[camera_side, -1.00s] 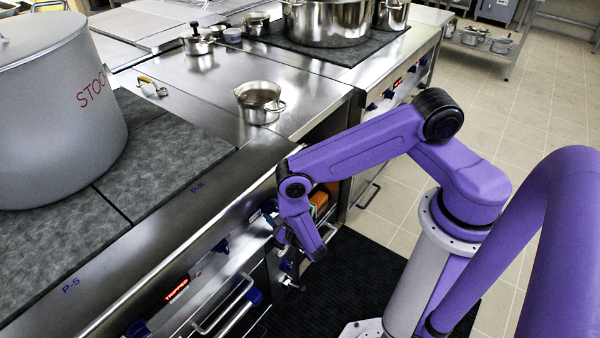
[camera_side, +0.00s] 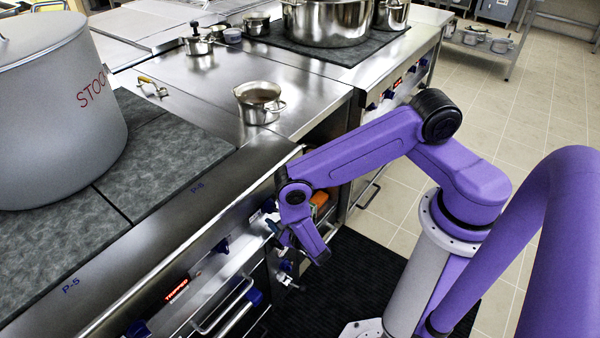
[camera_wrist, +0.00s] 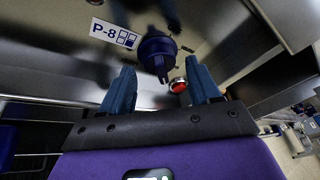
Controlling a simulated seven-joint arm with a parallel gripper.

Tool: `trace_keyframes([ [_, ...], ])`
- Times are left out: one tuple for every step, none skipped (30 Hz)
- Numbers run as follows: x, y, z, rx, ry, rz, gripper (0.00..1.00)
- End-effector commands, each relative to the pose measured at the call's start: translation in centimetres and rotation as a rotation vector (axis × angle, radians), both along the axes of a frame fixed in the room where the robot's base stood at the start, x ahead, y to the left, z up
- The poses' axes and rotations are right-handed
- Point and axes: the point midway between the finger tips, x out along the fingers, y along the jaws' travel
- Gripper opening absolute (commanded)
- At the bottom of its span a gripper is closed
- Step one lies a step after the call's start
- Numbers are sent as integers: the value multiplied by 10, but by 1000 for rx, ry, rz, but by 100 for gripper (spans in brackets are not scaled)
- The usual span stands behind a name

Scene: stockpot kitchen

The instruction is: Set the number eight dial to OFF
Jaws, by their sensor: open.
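The number eight dial (camera_wrist: 157,52) is a dark blue knob on the steel front panel, beside a white label (camera_wrist: 114,34) reading P-8 in the wrist view. My gripper (camera_wrist: 162,84) is open, its two blue fingers spread wide, one to each side below the dial in that view. The dial appears just beyond the fingertips, with nothing between them gripped. In the side view my gripper (camera_side: 285,252) is at the stove front, and my arm hides most of this dial. I cannot read the dial's setting.
A red button or lamp with a metal rim (camera_wrist: 178,85) sits close to the dial, near the right finger. Another blue dial (camera_side: 221,246) and a lit red TRIPPED display (camera_side: 176,291) are farther along the panel. Drawer handles (camera_side: 222,305) stick out below.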

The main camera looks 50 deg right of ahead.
Motion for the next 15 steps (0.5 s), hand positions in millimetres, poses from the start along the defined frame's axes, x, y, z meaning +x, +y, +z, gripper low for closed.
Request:
trace_keyframes([
  [-4, 1, 0, -1, 2, 3, 62],
  [-6, 1, 0, 0, 0, 3, 62],
  [-9, 1, 0, -1, 0, 3, 62],
  [-11, 0, 0, -2, 0, 2, 62],
  [-13, 0, 0, -2, -1, 3, 62],
  [-15, 0, 1, -2, 0, 4, 62],
  [-17, 0, 1, -2, -2, 4, 62],
  [-19, 0, 1, -3, -1, 3, 62],
  [-22, 0, 0, -2, 0, 4, 62],
  [-24, 1, 0, -1, 1, 4, 62],
  [-27, 1, 0, -2, 1, 4, 62],
  [-30, 1, 0, -3, 2, 4, 62],
  [-32, 1, 0, -2, 2, 3, 62],
  [-34, 1, 0, -1, 2, 3, 62],
  [-36, 0, 0, -1, 1, 2, 62],
])
